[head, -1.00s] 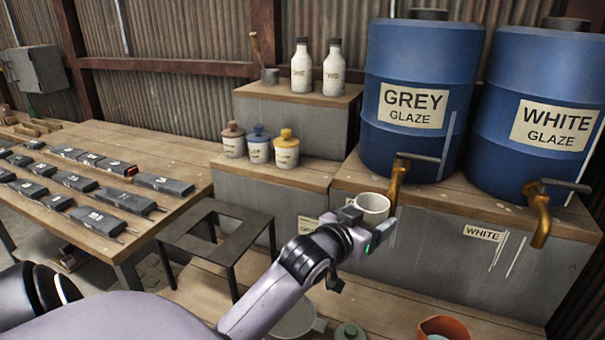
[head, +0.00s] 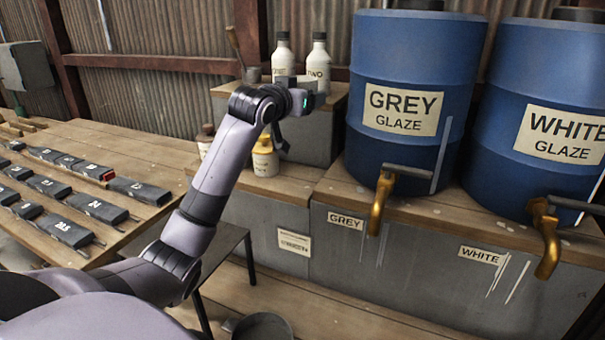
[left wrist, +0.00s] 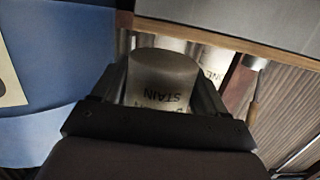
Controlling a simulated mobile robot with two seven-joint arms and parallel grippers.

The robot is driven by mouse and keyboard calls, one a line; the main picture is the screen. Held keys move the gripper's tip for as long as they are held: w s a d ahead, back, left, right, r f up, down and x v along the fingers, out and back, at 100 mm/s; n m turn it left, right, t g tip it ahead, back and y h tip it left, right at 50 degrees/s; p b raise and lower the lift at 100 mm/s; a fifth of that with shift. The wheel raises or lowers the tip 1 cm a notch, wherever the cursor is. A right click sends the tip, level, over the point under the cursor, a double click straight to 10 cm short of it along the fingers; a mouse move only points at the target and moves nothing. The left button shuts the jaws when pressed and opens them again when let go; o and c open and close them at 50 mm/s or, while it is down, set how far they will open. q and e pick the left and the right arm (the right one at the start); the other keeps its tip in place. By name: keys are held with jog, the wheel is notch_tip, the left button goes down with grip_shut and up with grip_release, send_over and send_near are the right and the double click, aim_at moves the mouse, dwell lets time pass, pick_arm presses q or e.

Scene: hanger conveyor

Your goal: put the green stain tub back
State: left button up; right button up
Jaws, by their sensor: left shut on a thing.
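My left gripper (head: 311,99) is raised in front of the upper shelf step and shut on a pale tub (left wrist: 160,85). In the left wrist view this tub sits between the two fingers, with "STAIN" on it upside down in the picture. Its top and any green colour are hidden, and in the head view my gripper hides it. A stain tub with a yellow lid (head: 265,156) stands on the lower step, just below my gripper. A tub with a reddish lid (head: 206,140) is partly hidden behind my left arm. My right gripper is not in view.
Two white bottles (head: 318,62) stand on the upper step, close behind my gripper. The blue grey-glaze barrel (head: 402,150) with its brass tap is close to the right. The white-glaze barrel (head: 535,180) is beyond it. A table (head: 115,185) with dark labelled tools is at left.

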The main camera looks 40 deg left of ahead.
aim_at(298, 179)
pick_arm(q)
jog(key=shift+w+a+r, duration=0.1)
jog(key=shift+a+r, duration=0.45)
jog(key=shift+r, duration=0.05)
jog(key=shift+a, duration=0.2)
notch_tip(298, 179, down, 20)
jog(key=shift+r, duration=0.25)
jog(key=shift+f, duration=0.2)
jog(key=o, duration=0.9)
jog(key=shift+c, duration=0.2)
